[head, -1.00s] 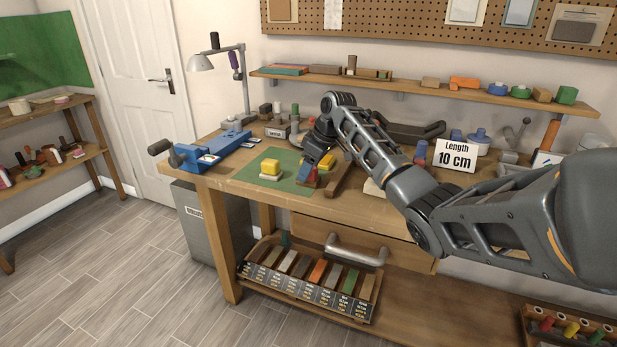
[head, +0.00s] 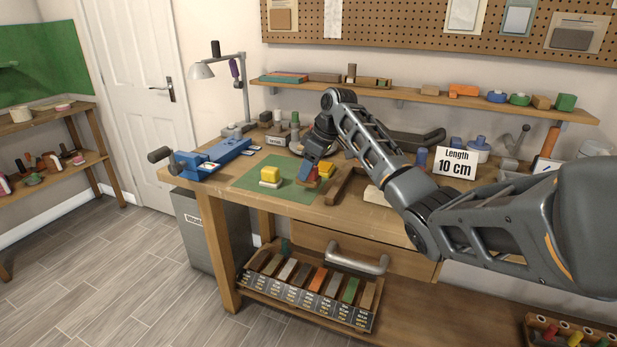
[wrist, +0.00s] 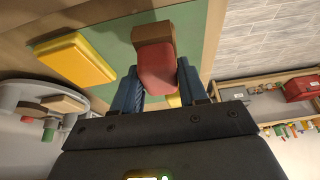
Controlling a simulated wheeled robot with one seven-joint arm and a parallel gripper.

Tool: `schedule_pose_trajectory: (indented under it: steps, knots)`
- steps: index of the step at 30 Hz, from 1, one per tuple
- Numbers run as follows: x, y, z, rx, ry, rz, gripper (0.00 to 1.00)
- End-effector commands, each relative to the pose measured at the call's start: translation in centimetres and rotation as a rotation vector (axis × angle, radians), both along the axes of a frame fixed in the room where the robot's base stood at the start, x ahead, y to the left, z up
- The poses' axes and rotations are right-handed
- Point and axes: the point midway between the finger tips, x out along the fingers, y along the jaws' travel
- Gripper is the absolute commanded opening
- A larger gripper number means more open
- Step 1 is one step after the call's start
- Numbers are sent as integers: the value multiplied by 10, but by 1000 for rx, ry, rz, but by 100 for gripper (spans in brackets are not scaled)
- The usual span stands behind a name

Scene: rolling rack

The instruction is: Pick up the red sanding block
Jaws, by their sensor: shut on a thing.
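The red sanding block (wrist: 156,67) is between the two blue fingers of my gripper (wrist: 157,88) in the wrist view, with a brown wooden part (wrist: 153,36) at its far end. My gripper is shut on it. In the head view my gripper (head: 309,171) is over the right part of the green mat (head: 250,187), and the red block (head: 314,173) shows only partly behind a blue finger. I cannot tell whether the block touches the mat.
A yellow block on a pale base (head: 269,174) stands on the mat left of my gripper. Another yellow piece (head: 326,169) is close behind it. A wooden bar (head: 340,187) lies just right, and a blue vise (head: 215,155) sits at the bench's left end.

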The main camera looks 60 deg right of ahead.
Motion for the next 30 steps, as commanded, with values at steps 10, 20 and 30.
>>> schedule_pose_trajectory:
  steps: [10,20,30]
  knots:
    - [-60,1,49,-3,-5,-2,10]
    - [-109,2,81,-1,-1,-2,10]
    - [-117,3,84,0,-1,0,10]
